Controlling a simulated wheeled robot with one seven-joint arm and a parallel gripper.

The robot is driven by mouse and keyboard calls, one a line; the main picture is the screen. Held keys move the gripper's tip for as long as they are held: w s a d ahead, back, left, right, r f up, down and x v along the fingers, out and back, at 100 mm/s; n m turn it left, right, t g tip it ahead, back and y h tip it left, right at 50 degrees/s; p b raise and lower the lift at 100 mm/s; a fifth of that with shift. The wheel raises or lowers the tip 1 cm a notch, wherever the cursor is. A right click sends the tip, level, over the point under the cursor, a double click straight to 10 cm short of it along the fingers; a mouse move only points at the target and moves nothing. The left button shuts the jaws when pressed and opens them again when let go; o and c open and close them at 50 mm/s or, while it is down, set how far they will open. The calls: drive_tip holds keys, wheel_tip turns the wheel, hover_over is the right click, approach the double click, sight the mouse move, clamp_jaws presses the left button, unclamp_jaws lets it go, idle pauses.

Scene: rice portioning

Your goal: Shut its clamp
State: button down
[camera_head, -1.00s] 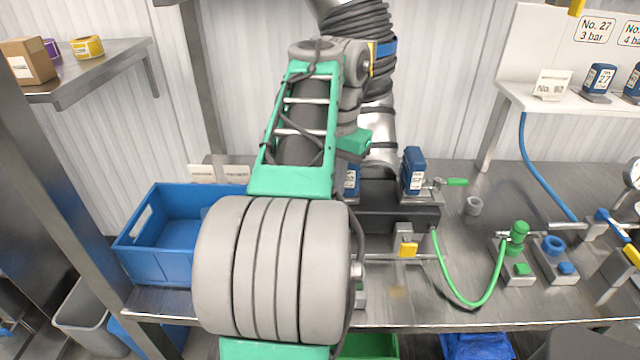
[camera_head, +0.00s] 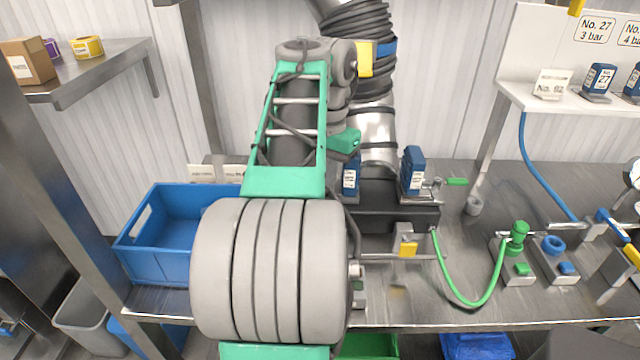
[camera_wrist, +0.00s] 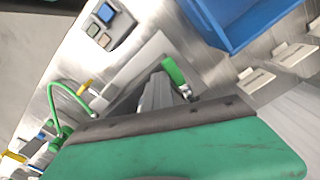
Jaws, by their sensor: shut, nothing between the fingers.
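A green lever handle (camera_wrist: 175,72) shows in the wrist view, by a pale metal fixture, and looks like the clamp's handle. In the head view my arm hides the gripper and this handle. A dark fixture (camera_head: 400,219) stands on the bench there, with blue-labelled cartridges (camera_head: 413,172) at its back. Whether the clamp is open or closed is hidden.
A blue crate (camera_head: 155,262) stands left of my arm. A yellow-fronted block (camera_head: 407,247) and a looping green hose (camera_head: 470,303) are on the steel bench. Green and blue couplings (camera_head: 518,238) stand further right. A button box (camera_wrist: 105,22) shows in the wrist view.

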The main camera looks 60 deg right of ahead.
drive_tip(key=shift+w, duration=0.2)
drive_tip(key=shift+w+a, duration=0.25)
drive_tip(key=shift+w, duration=0.25)
drive_tip(key=shift+w+a, duration=0.25)
drive_tip(key=shift+w, duration=1.4)
